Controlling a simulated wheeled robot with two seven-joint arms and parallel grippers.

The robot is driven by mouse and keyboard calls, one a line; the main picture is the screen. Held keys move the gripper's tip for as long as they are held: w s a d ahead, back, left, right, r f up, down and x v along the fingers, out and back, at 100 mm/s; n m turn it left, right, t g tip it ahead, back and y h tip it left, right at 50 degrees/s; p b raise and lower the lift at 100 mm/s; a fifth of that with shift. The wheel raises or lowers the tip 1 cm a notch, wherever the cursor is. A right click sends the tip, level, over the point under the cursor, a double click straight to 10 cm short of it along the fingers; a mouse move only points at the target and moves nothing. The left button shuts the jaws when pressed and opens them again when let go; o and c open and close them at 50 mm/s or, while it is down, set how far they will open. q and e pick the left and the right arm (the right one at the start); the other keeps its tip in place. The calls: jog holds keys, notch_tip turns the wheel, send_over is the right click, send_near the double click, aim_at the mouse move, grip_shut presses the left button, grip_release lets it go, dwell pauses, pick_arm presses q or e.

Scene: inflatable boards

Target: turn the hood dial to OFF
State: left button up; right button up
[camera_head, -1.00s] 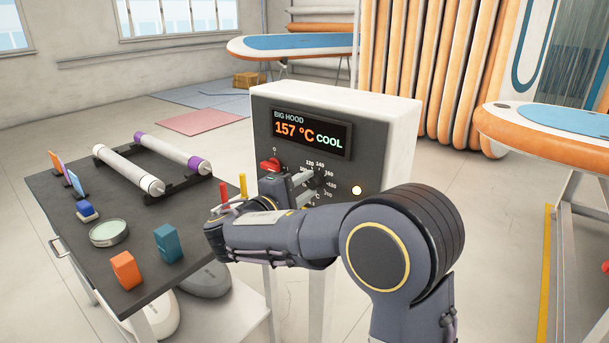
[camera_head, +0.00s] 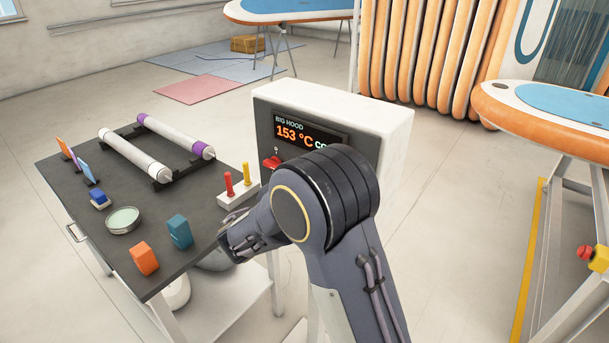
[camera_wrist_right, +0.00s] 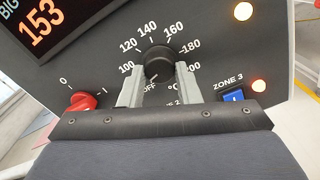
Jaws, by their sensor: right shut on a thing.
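The black hood dial (camera_wrist_right: 158,58) shows in the right wrist view on the dark panel, ringed by numbers from 100 upward, with OFF (camera_wrist_right: 149,87) at its lower side. A small pale mark on the dial's lower edge faces toward OFF. My right gripper (camera_wrist_right: 159,76) is shut on the dial, one pale finger at each side. In the head view my right arm hides the dial and the fingertips. The hood box (camera_head: 385,122) has a display (camera_head: 300,136) reading 153 °C, its status word partly covered. My left gripper is not in view.
A red switch (camera_wrist_right: 82,101) sits left of the dial and a blue ZONE 3 button (camera_wrist_right: 234,96) right of it; lamps glow nearby. The dark table (camera_head: 98,240) at left holds rollers, blocks and a round tin. A red and a yellow handle (camera_head: 246,174) stand between table and hood.

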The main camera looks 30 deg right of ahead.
jog(key=shift+s+n+p, duration=0.1)
jog(key=shift+n+p, duration=2.25)
jog(key=shift+n, duration=0.05)
jog(key=shift+f, duration=0.1)
jog(key=o, duration=1)
jog(key=shift+c, duration=0.2)
jog(key=b+v, duration=0.1)
jog(key=v, duration=0.6)
jog(key=shift+s+a+b, duration=0.15)
jog(key=shift+a+b, duration=0.2)
jog(key=shift+b, duration=0.05)
